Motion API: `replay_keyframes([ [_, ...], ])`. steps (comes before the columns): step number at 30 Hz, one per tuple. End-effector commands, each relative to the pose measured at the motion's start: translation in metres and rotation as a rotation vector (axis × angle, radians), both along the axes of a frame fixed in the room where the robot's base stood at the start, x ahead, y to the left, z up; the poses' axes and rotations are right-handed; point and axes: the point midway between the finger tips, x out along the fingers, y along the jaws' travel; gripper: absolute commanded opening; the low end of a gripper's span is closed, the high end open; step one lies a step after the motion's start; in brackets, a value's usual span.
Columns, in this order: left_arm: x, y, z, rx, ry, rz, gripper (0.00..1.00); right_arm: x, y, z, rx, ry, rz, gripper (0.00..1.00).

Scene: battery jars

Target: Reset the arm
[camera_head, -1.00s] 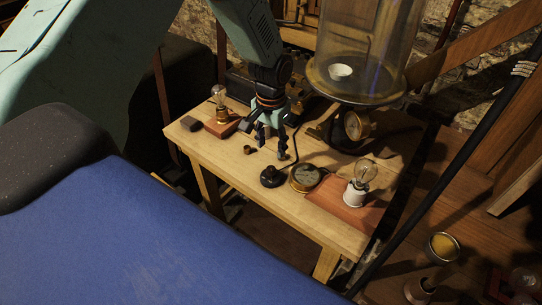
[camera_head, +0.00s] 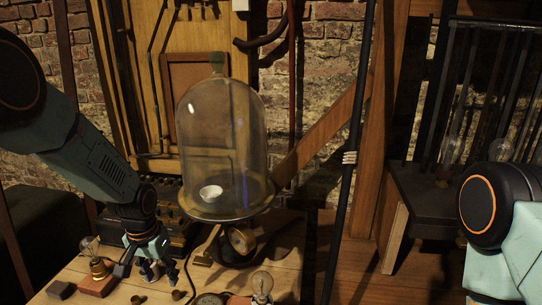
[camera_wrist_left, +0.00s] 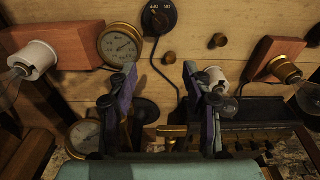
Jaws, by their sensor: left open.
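My left gripper (camera_head: 152,272) hangs pointing down over the wooden table (camera_head: 122,295), at its back left part. It is open and empty. In the left wrist view its two fingers (camera_wrist_left: 160,78) stand apart, with the table top between and beyond them. Part of my right arm (camera_head: 500,232) shows at the right edge of the head view. Its gripper is out of the picture.
A glass bell jar (camera_head: 218,140) on a stand is just right of the left gripper. A bulb on a wooden block (camera_head: 98,284) is to its left. In the wrist view, a dial gauge (camera_wrist_left: 120,45) and a black rotary switch (camera_wrist_left: 159,17) lie near the fingers.

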Motion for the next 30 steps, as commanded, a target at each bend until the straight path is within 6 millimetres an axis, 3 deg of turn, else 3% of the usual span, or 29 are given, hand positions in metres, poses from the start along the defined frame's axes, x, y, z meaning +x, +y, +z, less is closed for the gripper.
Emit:
replay_keyframes([
  [5,0.003,-0.020,-0.018,-0.045,-0.149,0.034,0.50,0.000,0.000,-0.002,0.000,0.000,0.000,0.40],
  [11,-0.040,-0.048,-0.085,-0.078,-0.225,0.074,0.50,0.000,0.000,-0.027,0.000,0.000,0.000,0.40],
  [15,-0.095,-0.062,-0.142,-0.079,-0.228,0.103,0.50,0.000,0.000,-0.053,0.000,0.000,0.000,0.40],
  [21,-0.188,-0.073,-0.209,-0.052,-0.173,0.127,0.50,0.000,0.000,-0.091,0.000,0.000,0.000,0.40],
  [27,-0.280,-0.077,-0.258,-0.018,-0.044,0.118,0.50,0.000,0.000,-0.127,0.000,0.000,0.000,0.40],
  [30,-0.316,-0.078,-0.275,-0.008,0.032,0.104,0.50,0.000,0.000,-0.140,0.000,0.000,0.000,0.40],
])
